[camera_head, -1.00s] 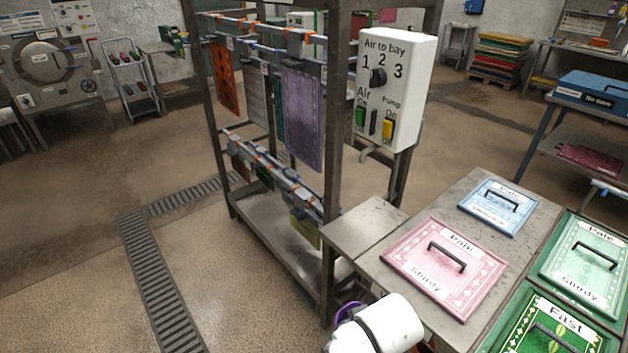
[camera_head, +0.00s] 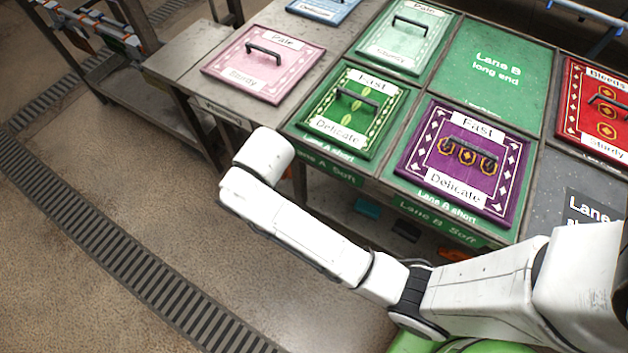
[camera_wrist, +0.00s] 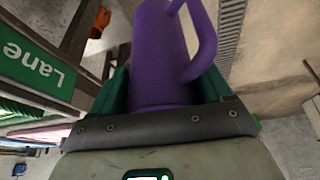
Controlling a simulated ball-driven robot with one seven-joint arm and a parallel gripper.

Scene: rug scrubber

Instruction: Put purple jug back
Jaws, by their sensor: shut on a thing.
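The purple jug (camera_wrist: 158,55) fills the upper middle of the wrist view, its loop handle on the right side. My gripper (camera_wrist: 166,88) is shut on the jug's body, with a dark green finger on each side. The jug's far end is cut off by the picture's top edge. In the head view my white arm reaches left in front of the table, and both the jug and my gripper are hidden there.
A table with labelled handled panels, including a pink one (camera_head: 265,62), a green one (camera_head: 352,110) and a purple one (camera_head: 463,160), stands beyond my arm. Items lie on a shelf below it. A drain grate (camera_head: 110,255) crosses the open floor at left.

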